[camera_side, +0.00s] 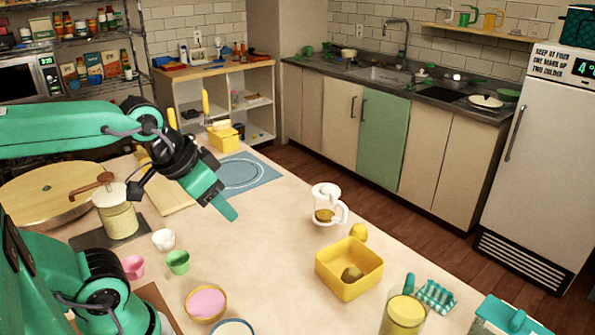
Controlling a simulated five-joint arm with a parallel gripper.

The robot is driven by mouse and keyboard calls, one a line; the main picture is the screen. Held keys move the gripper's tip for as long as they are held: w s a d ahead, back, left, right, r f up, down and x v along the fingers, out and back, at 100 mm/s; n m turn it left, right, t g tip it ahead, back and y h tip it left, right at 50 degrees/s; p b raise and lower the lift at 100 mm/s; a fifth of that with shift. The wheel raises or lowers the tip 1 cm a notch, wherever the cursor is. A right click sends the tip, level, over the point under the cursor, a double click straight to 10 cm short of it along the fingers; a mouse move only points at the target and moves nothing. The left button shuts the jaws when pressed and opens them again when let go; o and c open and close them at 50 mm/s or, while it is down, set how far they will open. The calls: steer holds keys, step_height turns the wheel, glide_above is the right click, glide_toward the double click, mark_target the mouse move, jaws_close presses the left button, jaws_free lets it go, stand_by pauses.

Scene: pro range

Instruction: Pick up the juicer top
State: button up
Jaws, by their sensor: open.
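A small pitcher-like vessel (326,214), which looks like the juicer, stands upright on the counter right of centre. It has a clear body, a white handle on its right and something yellow-brown low inside. Its whitish upper part (326,190) seems to be the juicer top, resting on the body; the seam between them is too small to make out. My gripper (183,204) is open and empty, above the counter to the left of the juicer. A clear gap separates its green finger from the juicer.
A yellow bin (337,276) with a brownish item inside and a lemon (358,232) stand near the juicer. A lidded jar (116,217), small cups and a pink-filled bowl (206,304) are left and front. Counter between gripper and juicer is clear.

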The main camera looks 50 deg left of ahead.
steer(key=w+r+n+g, duration=0.1)
steer(key=w+r+n, duration=0.25)
steer(key=w, duration=0.45)
steer(key=n+g, duration=0.4)
steer(key=n, duration=0.6)
glide_above(332, 193)
steer(key=shift+m, duration=0.25)
step_height(332, 193, down, 11)
steer(key=shift+s+r, duration=0.1)
steer(key=shift+r, duration=0.05)
steer(key=shift+w+a+f+g, duration=0.1)
steer(key=shift+w+f+g, duration=0.2)
steer(key=shift+f, duration=1.4)
steer(key=shift+s+f, duration=0.1)
steer(key=shift+f, duration=2.5)
